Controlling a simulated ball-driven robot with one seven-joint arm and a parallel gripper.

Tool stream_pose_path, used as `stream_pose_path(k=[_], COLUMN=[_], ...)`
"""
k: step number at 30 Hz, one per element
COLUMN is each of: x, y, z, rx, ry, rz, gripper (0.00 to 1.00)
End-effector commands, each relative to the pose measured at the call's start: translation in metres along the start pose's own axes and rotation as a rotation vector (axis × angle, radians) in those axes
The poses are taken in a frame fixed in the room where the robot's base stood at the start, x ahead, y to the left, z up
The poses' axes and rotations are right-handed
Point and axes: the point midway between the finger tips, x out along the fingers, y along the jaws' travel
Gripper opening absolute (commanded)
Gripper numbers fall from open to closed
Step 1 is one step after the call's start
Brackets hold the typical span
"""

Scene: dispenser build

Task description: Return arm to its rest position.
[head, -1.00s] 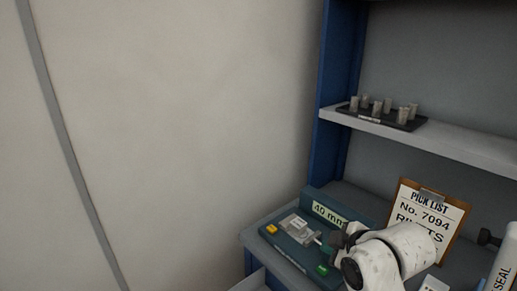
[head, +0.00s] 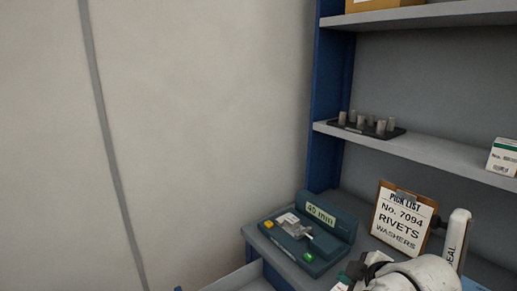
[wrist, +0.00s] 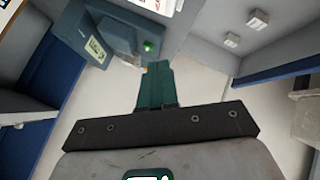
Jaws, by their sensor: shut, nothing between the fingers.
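My gripper (wrist: 157,82) is shut and empty, its green fingers together in the middle of the wrist view. In the head view my arm shows at the bottom right, with the gripper end (head: 346,278) partly cut off by the lower edge. It is in front of and to the right of the teal dispenser (head: 338,222) marked "40 mm", apart from it. The dispenser also shows at the upper left of the wrist view (wrist: 112,22).
A pick list clipboard (head: 403,218) reading "No. 7094 RIVETS WASHERS" and a white SEAL tube (head: 456,240) stand beyond my arm. A black tray (head: 397,133) of grey cylinders and a white box (head: 504,157) rest on the shelf (head: 440,156). A cardboard box (head: 384,4) sits above.

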Motion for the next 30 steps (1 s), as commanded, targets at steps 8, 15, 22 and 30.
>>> stream_pose_path(k=[8, 15, 22, 30], x=[0.003, 0.004, -0.005, -0.062], y=[-0.032, -0.076, -0.149, -0.264], z=[0.017, 0.045, 0.097, 0.203], rx=[0.118, 0.278, 0.521, 0.879], ry=[-0.022, -0.072, -0.193, -0.51], rz=[-0.039, -0.087, -0.151, -0.177], gripper=[0.0, 0.0, 0.0, 0.0])
